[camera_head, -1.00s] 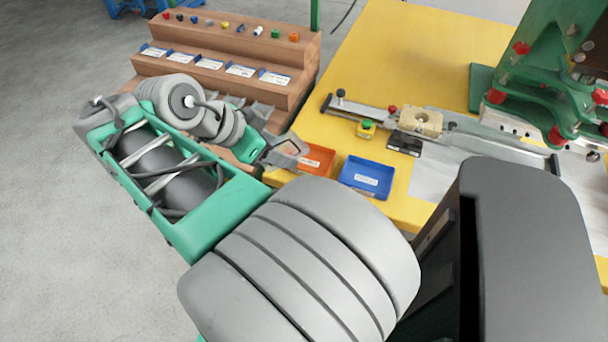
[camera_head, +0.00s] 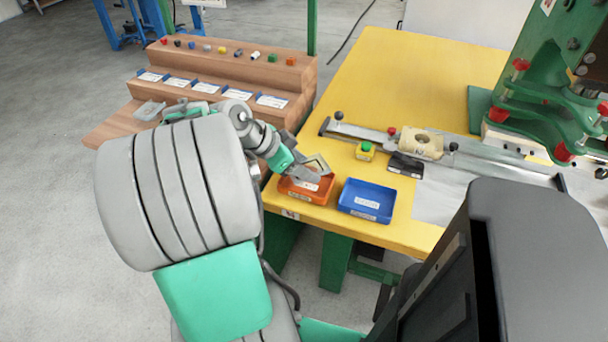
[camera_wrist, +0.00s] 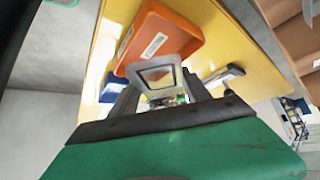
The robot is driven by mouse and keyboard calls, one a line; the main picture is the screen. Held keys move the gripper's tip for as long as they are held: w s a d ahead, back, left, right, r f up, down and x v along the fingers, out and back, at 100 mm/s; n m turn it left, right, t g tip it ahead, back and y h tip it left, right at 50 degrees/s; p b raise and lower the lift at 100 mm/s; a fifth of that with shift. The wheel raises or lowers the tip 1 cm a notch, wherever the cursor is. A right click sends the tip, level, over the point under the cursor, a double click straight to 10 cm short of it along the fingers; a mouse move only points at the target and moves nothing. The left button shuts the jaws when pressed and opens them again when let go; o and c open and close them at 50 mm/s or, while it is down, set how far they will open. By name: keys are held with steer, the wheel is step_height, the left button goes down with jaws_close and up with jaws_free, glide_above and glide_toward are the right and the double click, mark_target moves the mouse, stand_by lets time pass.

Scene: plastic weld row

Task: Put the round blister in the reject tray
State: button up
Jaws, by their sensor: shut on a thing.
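My gripper (camera_head: 308,172) is shut on a pale, clear blister (camera_wrist: 160,94) and holds it over the orange tray (camera_head: 300,197). In the wrist view the blister sits between the fingertips, tilted, with a rounded, squarish frame outline; I cannot tell its full shape. In the head view it shows as a small pale piece (camera_head: 319,162) at the fingertips. The orange tray also shows in the wrist view (camera_wrist: 165,35), just beyond the blister. I cannot tell whether blister and tray touch. The tray's label is too small to read.
A blue tray (camera_head: 366,201) stands right of the orange one on the yellow table (camera_head: 400,70). A yellow box with a green button (camera_head: 365,151), a slide rail with a beige fixture (camera_head: 421,143) and a green press (camera_head: 550,90) lie beyond. A wooden stepped rack (camera_head: 230,75) stands at left.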

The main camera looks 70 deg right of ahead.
steer(key=shift+a+f, duration=0.1)
steer(key=shift+f, duration=1.25)
steer(key=o, duration=1)
steer(key=shift+o, duration=0.2)
